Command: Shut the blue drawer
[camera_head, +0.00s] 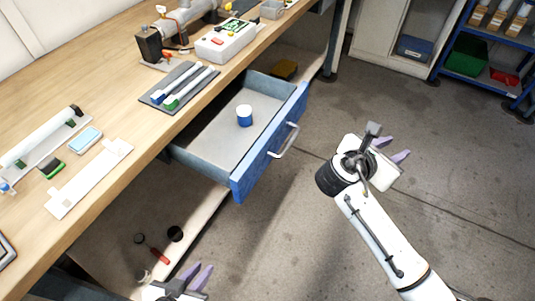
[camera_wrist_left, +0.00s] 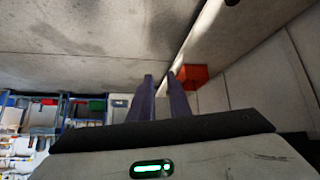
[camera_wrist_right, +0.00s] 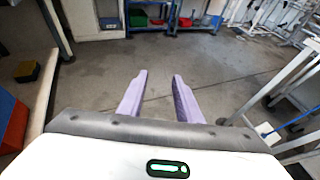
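The blue drawer (camera_head: 240,187) is pulled well out from under the wooden bench, with its metal handle (camera_head: 285,141) on the front panel. A blue and white round container (camera_head: 244,116) stands inside it. My right gripper (camera_head: 396,149) is open and empty, to the right of the drawer front and clear of the handle. Its spread fingers show in the right wrist view (camera_wrist_right: 157,97). My left gripper (camera_head: 193,277) is low at the bottom edge, below the drawer; the left wrist view shows a narrow gap between its fingers (camera_wrist_left: 160,98), with nothing held.
The bench top (camera_head: 130,85) holds a dark tray (camera_head: 178,86) with tubes, a white meter (camera_head: 226,40) and other parts. A screwdriver (camera_head: 158,255) lies below the bench. A blue shelf rack (camera_head: 485,50) stands at the far right. Open grey floor lies right of the drawer.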

